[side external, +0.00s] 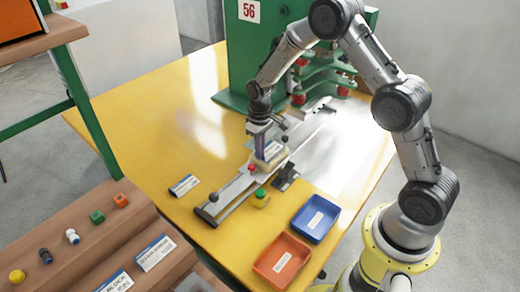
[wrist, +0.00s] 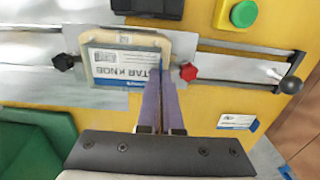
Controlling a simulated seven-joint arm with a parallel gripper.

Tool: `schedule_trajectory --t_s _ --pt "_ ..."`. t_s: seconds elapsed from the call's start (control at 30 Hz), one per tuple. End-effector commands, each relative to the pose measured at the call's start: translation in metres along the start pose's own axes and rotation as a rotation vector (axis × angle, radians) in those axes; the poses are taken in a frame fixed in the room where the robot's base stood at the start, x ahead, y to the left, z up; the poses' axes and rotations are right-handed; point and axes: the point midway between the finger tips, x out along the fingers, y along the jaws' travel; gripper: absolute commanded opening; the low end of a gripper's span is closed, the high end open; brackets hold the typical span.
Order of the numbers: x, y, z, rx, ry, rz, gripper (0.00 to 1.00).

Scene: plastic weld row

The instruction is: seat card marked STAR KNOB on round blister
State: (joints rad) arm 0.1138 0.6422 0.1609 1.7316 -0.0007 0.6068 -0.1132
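The card marked STAR KNOB (wrist: 122,66) lies almost flat, its print upside down, within the cream rim of the holder (wrist: 182,44) in the wrist view. In the side external view the card (side external: 272,150) shows on the sliding carriage, just right of my gripper (side external: 261,156). My gripper's purple fingers (wrist: 161,72) are close together, with only a thin gap, and overlap the card's right edge. I see no clear pinch on the card. The round blister is hidden beneath the card, so I cannot tell how squarely the card sits.
A red knob (wrist: 188,72) and black knob (wrist: 64,62) flank the holder. The rail ends at a black ball handle (wrist: 291,85). A green button (side external: 260,196), blue tray (side external: 316,218), orange tray (side external: 283,260) and another card (side external: 184,185) stand nearby. The green press (side external: 245,60) is behind.

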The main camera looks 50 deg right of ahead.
Motion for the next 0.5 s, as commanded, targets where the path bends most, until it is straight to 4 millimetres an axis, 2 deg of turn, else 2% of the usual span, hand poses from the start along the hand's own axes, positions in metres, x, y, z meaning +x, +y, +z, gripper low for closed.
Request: schedule_trajectory --t_s 0.4,0.5 --pt "0.0029 0.0 0.0 0.0 0.0 0.0 0.0" --pt "0.0028 0.0 0.0 0.0 0.0 0.0 0.2"
